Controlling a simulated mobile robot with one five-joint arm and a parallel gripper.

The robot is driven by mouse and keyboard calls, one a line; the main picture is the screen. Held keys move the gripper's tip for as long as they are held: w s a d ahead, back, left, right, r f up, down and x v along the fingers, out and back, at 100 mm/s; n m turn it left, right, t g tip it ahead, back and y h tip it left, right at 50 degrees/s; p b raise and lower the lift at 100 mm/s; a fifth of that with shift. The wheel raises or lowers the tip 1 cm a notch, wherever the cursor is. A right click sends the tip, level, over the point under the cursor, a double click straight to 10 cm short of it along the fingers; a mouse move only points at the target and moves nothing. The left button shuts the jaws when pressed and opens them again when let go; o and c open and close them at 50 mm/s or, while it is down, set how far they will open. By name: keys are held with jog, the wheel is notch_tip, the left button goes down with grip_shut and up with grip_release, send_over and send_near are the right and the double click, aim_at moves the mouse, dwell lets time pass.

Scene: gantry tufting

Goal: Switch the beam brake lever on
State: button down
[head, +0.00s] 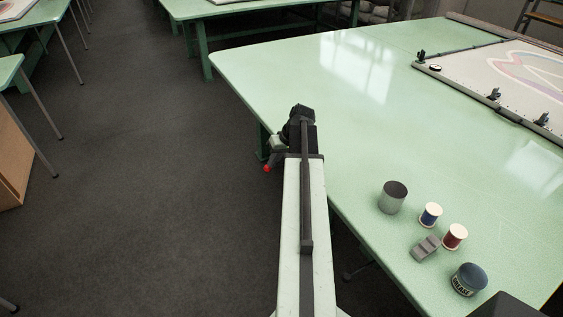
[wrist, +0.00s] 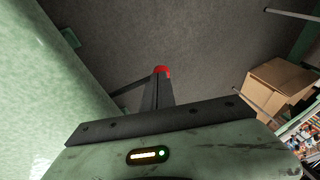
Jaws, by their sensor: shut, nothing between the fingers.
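My gripper (head: 268,166) hangs beside the left edge of the green table, at the far end of my arm, over the floor. In the wrist view my gripper (wrist: 161,74) shows as dark fingers held together, with nothing seen between them. Red shows at their end; I cannot tell whether it is a fingertip or something just beyond. I cannot make out the beam brake lever for certain in either view. A frame (head: 466,81) with several black clamps lies on the far right of the table, away from my gripper.
The green table (head: 300,75) is mostly bare. A grey cylinder (head: 392,198), blue spool (head: 431,215), red spool (head: 455,237), grey block (head: 425,248) and dark jar (head: 468,280) stand at its near right. Dark floor (head: 150,170) lies open to the left. A wooden box (wrist: 285,85) stands beyond.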

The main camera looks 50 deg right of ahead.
jog(key=shift+w+a+f, duration=0.1)
jog(key=shift+w+f, duration=0.05)
jog(key=shift+f, duration=0.15)
